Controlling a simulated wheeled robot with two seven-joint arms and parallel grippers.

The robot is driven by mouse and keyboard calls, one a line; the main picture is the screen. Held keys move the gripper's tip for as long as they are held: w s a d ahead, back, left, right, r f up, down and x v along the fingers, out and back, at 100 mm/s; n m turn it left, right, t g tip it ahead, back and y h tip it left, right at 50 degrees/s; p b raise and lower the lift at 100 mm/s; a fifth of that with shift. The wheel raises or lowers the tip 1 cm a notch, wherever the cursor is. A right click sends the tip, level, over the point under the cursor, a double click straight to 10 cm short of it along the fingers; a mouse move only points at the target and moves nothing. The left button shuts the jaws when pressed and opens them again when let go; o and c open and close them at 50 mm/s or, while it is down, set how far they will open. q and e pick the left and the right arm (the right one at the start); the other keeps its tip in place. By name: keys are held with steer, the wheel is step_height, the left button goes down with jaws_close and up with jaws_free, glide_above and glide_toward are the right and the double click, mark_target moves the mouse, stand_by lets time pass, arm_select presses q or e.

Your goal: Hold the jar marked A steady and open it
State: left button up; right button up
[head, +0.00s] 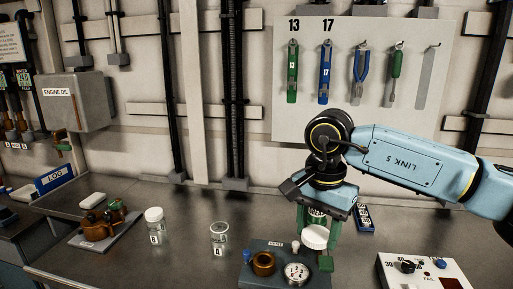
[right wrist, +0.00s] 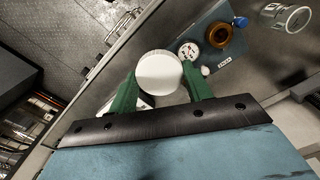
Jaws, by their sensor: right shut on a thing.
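The jar marked A (head: 219,238) is clear glass and stands upright on the dark bench, its mouth open with no lid on it. It also shows in the right wrist view at the upper right (right wrist: 287,18). My right gripper (head: 316,243) has its green fingers shut on a round white lid (head: 313,236), held right of the jar and apart from it. The lid (right wrist: 160,73) sits between the fingers in the right wrist view. My left gripper is not in view.
A blue-grey panel (head: 250,274) with a brass ring (head: 263,263), a gauge (head: 297,273) and a blue knob is close below the held lid. A control box (head: 424,274) stands at the right. A brass valve assembly (head: 100,225) is at the left. Tools hang on the wall board.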

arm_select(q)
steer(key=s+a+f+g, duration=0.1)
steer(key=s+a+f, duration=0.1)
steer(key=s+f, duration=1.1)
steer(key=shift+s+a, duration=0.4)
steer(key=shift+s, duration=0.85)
arm_select(e)
steer(key=s+d+f+n, duration=0.6)
steer(key=d+f+n, duration=0.2)
steer(key=f, duration=0.3)
steer(key=shift+d+f, duration=0.2)
steer(key=shift+d, duration=0.2)
steer(key=shift+a, duration=0.1)
